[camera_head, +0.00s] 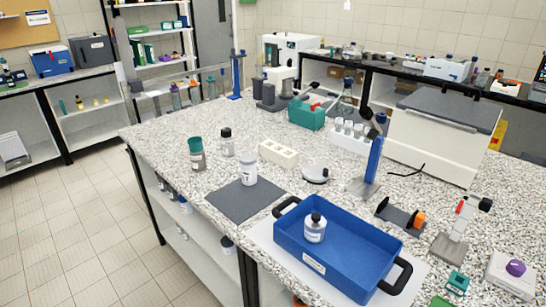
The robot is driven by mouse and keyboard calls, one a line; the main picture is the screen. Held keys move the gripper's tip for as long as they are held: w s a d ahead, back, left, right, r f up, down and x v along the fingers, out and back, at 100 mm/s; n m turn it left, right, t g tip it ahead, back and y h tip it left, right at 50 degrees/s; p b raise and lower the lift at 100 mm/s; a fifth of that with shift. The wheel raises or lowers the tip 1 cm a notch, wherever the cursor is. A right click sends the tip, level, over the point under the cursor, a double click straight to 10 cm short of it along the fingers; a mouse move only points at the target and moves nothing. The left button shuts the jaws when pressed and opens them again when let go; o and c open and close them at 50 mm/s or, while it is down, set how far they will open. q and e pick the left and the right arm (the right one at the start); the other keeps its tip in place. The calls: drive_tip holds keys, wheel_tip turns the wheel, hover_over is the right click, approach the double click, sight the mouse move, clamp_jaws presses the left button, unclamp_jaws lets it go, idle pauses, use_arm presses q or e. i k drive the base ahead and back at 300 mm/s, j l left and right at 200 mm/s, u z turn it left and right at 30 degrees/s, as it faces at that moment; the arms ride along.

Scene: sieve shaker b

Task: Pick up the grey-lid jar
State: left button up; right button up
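A white jar with a pale lid that looks light grey (249,170) stands upright on a dark grey mat (230,205) on the speckled bench. A jar with a green lid (198,156) and a small bottle with a black cap (227,143) stand behind it to the left. Another white bottle with a black cap (314,231) stands in a blue tray (340,262) at the front. Neither of my grippers shows in the head view.
A cream block (278,154) and a small round scale-like device (316,174) sit right of the mat. A blue stand (373,160), a tube rack (350,138) and a large white box (435,140) stand farther right. The bench's left part is clear.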

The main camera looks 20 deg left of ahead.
sight(248, 173)
drive_tip(key=i+j+z, duration=0.25)
drive_tip(key=j, duration=0.6)
drive_tip(key=j+z, duration=0.3)
drive_tip(key=j, duration=0.55)
drive_tip(key=k, duration=0.05)
